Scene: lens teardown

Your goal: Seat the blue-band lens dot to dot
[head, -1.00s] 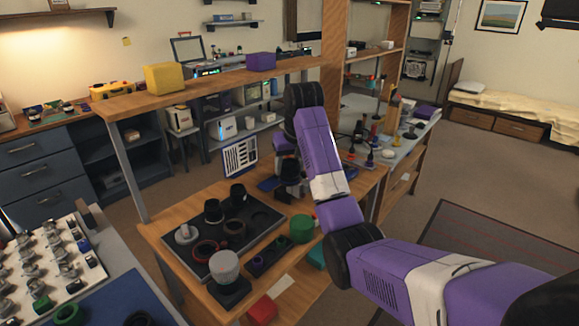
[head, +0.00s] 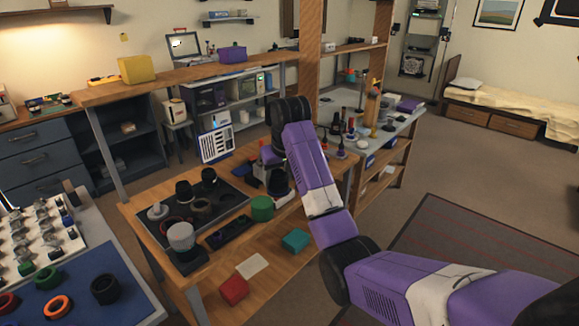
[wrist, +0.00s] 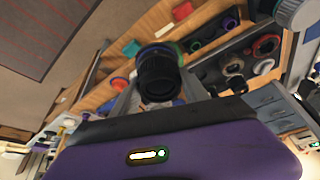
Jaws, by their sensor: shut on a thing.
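In the wrist view my gripper (wrist: 160,90) is shut on a black, ribbed lens barrel (wrist: 160,76). In the head view my gripper (head: 272,168) and the dark barrel (head: 279,182) are over the far right part of the wooden bench, right of the dark tray (head: 236,195). Two black barrels (head: 184,190) (head: 208,177) stand on the tray, beside a dark ring (head: 200,208) and a red ring (head: 172,227). Which piece the lens mates with cannot be told.
A green cylinder (head: 262,208) stands near the gripper. A pale cylinder on a dark block (head: 180,238) stands at the bench's front. A red block (head: 233,289), white card (head: 252,265) and teal block (head: 296,240) lie lower. A raised wooden shelf (head: 160,80) spans the back.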

